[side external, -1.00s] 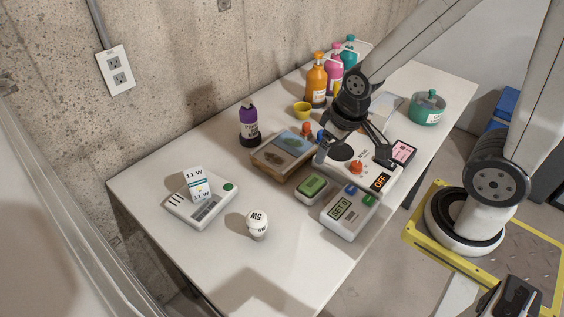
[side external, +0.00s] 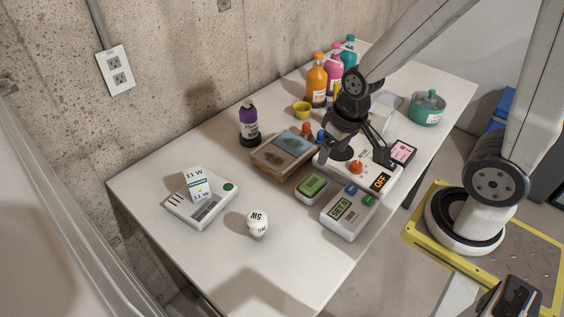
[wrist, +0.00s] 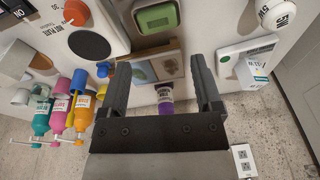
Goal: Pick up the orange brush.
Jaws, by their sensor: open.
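A small orange-topped object (side external: 307,130) stands beside a blue-topped one (side external: 320,135) at the back corner of the wooden box (side external: 284,154); I cannot tell whether it is the orange brush. My gripper (side external: 356,152) is open above the white hot plate (side external: 345,178), to the right of that object. In the wrist view my two fingers (wrist: 162,66) are apart with nothing held between them. The wooden box (wrist: 158,62) and the purple bottle (wrist: 165,98) show between and beyond them. The blue top (wrist: 103,70) shows left of the fingers; the orange one is not clear there.
Orange (side external: 316,80), pink (side external: 334,68) and teal bottles and a yellow cup (side external: 302,110) stand by the wall. A scale with a box (side external: 200,200), a bulb (side external: 257,223) and a display device (side external: 348,212) are nearer.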

